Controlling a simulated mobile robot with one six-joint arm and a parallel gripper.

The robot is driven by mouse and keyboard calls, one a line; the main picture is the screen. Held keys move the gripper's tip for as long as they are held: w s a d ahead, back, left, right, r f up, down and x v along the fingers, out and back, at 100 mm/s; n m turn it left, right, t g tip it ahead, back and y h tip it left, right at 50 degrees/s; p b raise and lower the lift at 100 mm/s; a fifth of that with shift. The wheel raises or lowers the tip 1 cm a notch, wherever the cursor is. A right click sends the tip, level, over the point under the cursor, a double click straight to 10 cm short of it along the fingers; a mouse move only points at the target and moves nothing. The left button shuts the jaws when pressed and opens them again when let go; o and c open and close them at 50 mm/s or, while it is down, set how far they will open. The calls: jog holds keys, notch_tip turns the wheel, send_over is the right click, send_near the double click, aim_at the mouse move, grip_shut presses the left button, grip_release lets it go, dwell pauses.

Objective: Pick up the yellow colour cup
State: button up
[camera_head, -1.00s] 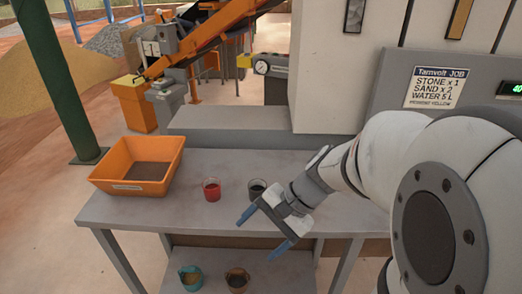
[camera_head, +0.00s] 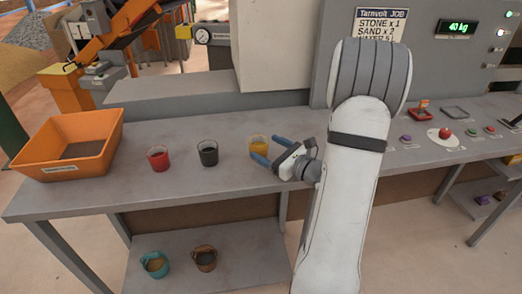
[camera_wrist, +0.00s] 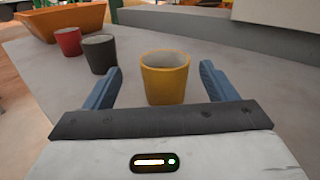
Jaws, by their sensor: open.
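The yellow cup (camera_head: 259,145) stands upright on the grey table (camera_head: 205,185), the rightmost in a row of three cups. In the wrist view the yellow cup (camera_wrist: 165,80) is just ahead of the blue fingertips, roughly centred between them. My gripper (camera_head: 267,150) is open, its blue fingers pointing at the cup from the right in the head view. It also shows in the wrist view (camera_wrist: 160,85), with nothing held. In the head view a finger partly overlaps the cup's right side. I cannot tell whether a finger touches it.
A black cup (camera_head: 208,153) and a red cup (camera_head: 158,158) stand left of the yellow cup. An orange bin (camera_head: 70,165) is at the left end. Two buckets (camera_head: 205,258) sit on the lower shelf. Controls (camera_head: 443,133) lie to the right, with a machine wall behind.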

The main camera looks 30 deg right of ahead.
aim_at(252, 138)
jog(key=x, duration=0.5)
jog(key=shift+w+d, duration=0.15)
jog(key=shift+d, duration=0.1)
jog(key=shift+c, duration=0.5)
jog(key=c, duration=1.2)
